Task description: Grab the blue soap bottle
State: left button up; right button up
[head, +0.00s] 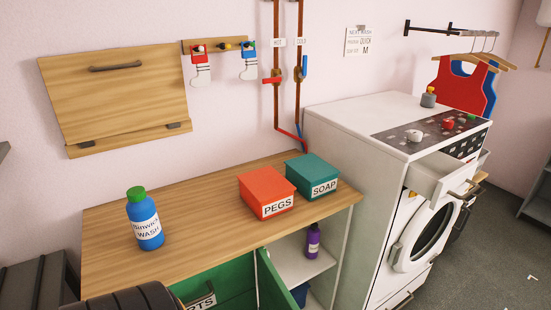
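A blue bottle (145,221) with a green cap and a white label stands upright on the wooden counter (188,246), left of the boxes. The lower word on its label reads "WASH"; the upper word is hard to read. Nothing is touching the bottle. Neither of my grippers shows in the head view.
A red PEGS box (266,192) and a teal SOAP box (312,175) sit on the counter's right part. A purple bottle (313,241) stands on the shelf below. The white washing machine (355,190) has its top drawer (440,180) pulled out. Counter around the blue bottle is clear.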

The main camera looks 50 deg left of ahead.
aim_at(143, 219)
jog(key=u, duration=1.45)
